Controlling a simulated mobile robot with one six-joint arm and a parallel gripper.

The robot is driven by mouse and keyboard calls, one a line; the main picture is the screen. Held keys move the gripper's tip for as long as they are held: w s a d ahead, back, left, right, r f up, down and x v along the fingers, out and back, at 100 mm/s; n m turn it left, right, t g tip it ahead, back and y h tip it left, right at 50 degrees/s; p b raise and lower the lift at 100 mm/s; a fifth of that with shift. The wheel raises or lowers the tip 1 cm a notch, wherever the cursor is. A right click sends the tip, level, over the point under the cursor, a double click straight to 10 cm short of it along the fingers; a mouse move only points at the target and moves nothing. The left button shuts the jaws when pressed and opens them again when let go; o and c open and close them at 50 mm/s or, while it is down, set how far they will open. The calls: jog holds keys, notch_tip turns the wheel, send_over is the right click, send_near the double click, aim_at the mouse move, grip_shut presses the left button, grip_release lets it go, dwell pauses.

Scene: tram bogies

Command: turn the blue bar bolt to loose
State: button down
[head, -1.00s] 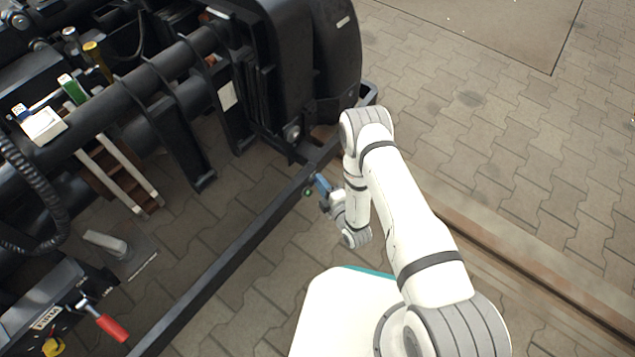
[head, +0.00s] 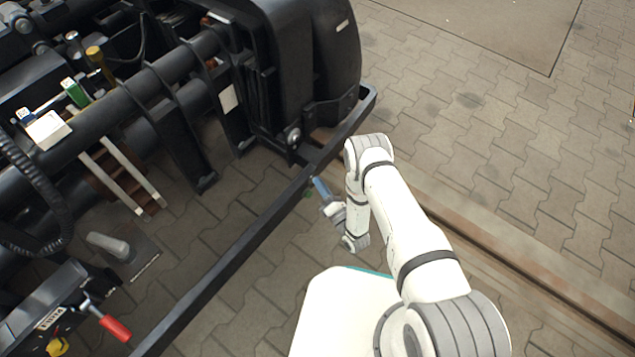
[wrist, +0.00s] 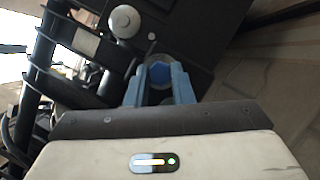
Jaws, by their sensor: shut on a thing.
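The bolt itself cannot be made out there. How far it is turned cannot be told.
The black bogie frame (head: 310,60) rises behind the bar. A red-handled lever (head: 115,328) and a grey-handled part (head: 108,244) are at the lower left. A rail (head: 530,275) runs along the right. The paving at the upper right is clear.

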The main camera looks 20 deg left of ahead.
jog(key=shift+w+f+n, duration=0.15)
jog(key=shift+n, duration=0.15)
jog(key=c, duration=1.3)
grip_release()
jog(key=shift+o, duration=0.2)
